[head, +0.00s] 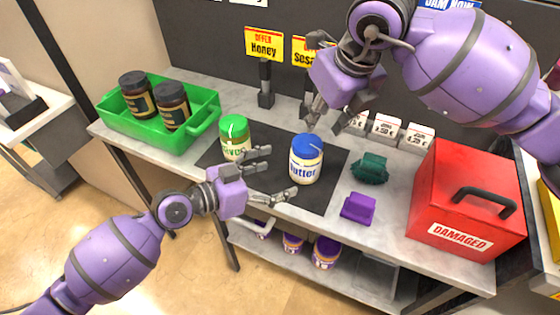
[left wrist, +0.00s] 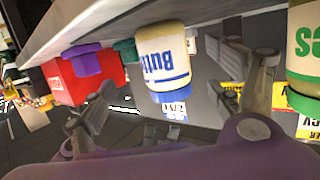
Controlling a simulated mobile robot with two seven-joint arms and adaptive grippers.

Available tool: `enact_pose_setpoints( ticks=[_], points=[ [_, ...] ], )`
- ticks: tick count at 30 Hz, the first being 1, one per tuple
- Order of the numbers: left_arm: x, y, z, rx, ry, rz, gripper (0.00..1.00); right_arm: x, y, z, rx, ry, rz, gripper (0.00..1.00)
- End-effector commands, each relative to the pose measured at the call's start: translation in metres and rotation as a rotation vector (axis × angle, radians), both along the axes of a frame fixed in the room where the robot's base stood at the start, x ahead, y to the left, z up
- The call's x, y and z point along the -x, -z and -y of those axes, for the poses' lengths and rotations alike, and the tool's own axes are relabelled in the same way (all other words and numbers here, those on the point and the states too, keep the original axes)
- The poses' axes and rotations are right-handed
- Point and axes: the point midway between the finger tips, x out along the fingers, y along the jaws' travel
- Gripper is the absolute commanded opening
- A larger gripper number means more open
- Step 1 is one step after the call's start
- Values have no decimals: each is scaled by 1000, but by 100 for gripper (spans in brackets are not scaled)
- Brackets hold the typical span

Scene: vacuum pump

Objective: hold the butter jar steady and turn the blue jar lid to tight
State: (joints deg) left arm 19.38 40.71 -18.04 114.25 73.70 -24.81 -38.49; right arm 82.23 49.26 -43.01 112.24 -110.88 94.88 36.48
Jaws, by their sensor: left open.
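The butter jar (head: 305,170), cream with blue lettering, stands upright on the dark mat, with the blue jar lid (head: 306,146) on top. In the left wrist view the butter jar (left wrist: 163,50) appears upside down, with its blue lid (left wrist: 177,83) below it. My left gripper (head: 281,173) is open, left of the jar, its fingers pointing toward it. In the left wrist view the jar lies between the open fingers (left wrist: 170,75), apart from them. My right gripper (head: 332,115) is above and behind the lid, fingers spread, not touching it. I cannot tell how tight the lid is.
A green-lidded jar (head: 235,140) stands close behind my left gripper. A green crate (head: 145,130) with two dark jars is at left. A dark green object (head: 369,168), a purple block (head: 358,207) and a red box (head: 468,190) marked DAMAGED are at right. Small white boxes (head: 387,127) stand behind.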

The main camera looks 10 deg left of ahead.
Motion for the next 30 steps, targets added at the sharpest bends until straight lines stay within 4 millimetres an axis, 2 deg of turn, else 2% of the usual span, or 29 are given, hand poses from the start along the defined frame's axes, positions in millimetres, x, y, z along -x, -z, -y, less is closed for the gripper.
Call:
enact_pose_setpoints(
  ticks=[1,4,11,14,24,30],
  points=[
    [-9,-5,4,-30,39,-11,84,0,0,0,0,0,0,31],
    [-18,-9,8,-70,87,-45,84,0,0,0,0,0,0,31],
    [-29,-13,10,-116,128,-86,84,0,0,0,0,0,0,31],
    [-34,-11,16,-117,131,-90,84,0,0,0,0,0,0,31],
    [-59,9,56,-116,131,-89,84,0,0,0,0,0,0,31],
    [-67,15,67,-117,129,-89,84,0,0,0,0,0,0,31]
  ],
)
